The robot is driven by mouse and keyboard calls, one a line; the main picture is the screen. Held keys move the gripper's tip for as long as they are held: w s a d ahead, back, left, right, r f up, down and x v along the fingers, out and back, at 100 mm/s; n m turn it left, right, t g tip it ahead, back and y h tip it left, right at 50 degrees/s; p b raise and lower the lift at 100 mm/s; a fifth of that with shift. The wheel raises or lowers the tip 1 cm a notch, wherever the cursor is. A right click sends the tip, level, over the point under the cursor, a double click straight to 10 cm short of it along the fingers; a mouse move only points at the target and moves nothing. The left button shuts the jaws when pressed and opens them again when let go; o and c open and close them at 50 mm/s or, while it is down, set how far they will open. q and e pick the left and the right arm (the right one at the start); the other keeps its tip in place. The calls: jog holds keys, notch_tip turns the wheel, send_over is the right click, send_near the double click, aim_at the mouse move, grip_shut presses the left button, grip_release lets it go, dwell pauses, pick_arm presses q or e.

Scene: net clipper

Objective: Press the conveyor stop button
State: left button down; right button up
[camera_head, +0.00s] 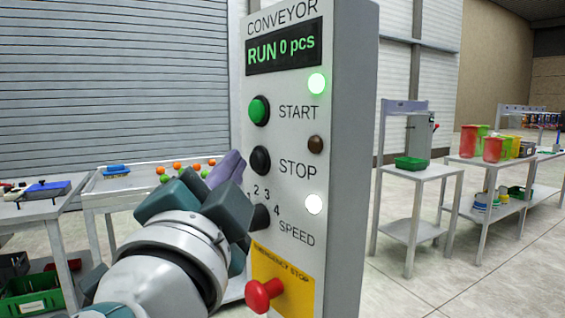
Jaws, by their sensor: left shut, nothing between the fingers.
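The black stop button (260,160) is on the grey conveyor control panel (350,160), beside the word STOP. The green start button (259,110) is above it. The display (283,48) reads "RUN 0 pcs", and a green lamp (317,83) glows beside START. My left gripper (232,168) is shut and empty, with its fingertips just left of the stop button. I cannot tell whether they touch the panel. My right gripper is not in view.
A black speed knob (260,217) and a red emergency stop (264,294) on a yellow plate sit lower on the panel. Tables with small items stand behind at left. A bench (420,173) and a rack (490,165) with bins stand at right. Floor between is clear.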

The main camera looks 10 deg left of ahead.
pick_arm(q)
jog(key=shift+w+d, duration=0.15)
jog(key=shift+w+d+b, duration=0.3)
jog(key=shift+w, duration=0.05)
dwell(0.8)
jog(key=shift+s+a, duration=0.6)
jog(key=shift+s, duration=0.05)
jog(key=shift+s+a+p, duration=0.3)
jog(key=shift+s+a, duration=1.4)
jog(key=shift+s, duration=0.15)
